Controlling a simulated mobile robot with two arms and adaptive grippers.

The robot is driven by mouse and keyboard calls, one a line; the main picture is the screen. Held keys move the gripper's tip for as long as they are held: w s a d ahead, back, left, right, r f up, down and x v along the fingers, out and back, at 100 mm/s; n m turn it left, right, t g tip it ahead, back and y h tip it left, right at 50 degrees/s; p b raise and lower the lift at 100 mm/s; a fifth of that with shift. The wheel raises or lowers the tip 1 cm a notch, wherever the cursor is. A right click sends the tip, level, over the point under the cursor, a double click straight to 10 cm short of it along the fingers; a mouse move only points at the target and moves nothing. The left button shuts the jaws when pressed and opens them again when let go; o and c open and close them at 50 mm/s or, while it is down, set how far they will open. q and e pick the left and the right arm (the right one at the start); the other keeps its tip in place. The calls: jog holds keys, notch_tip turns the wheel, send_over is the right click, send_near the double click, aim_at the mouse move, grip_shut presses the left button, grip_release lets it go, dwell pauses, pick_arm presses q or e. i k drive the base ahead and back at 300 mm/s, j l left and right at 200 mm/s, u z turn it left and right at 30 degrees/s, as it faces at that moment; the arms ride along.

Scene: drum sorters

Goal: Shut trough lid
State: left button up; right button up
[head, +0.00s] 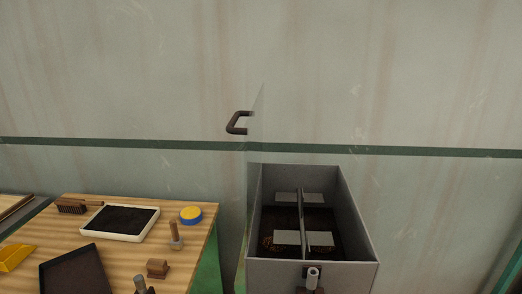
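The trough (312,274) is an open grey metal box at the lower right. The trough lid (255,125) is a clear, thin panel standing upright at the trough's left edge, seen almost edge-on. A dark bar handle (238,123) sticks out from the lid's left face. The lid is open.
A wooden table (115,250) stands left of the trough, holding a white-rimmed black tray (119,221), a brush (72,207), a yellow-blue round item (191,215) and a yellow scoop (14,257). A dark fitting with a pale cylinder (313,275) shows before the trough's front. A wall stands behind.

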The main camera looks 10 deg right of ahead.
aim_at(249, 149)
jog(key=j+z, duration=0.45)
jog(key=j, duration=0.25)
jog(key=k+j+z, duration=0.1)
jog(key=j+z, duration=0.4)
jog(key=j, duration=0.2)
jog(key=j+z, duration=0.25)
jog(key=k+l, duration=0.05)
jog(key=l, duration=0.05)
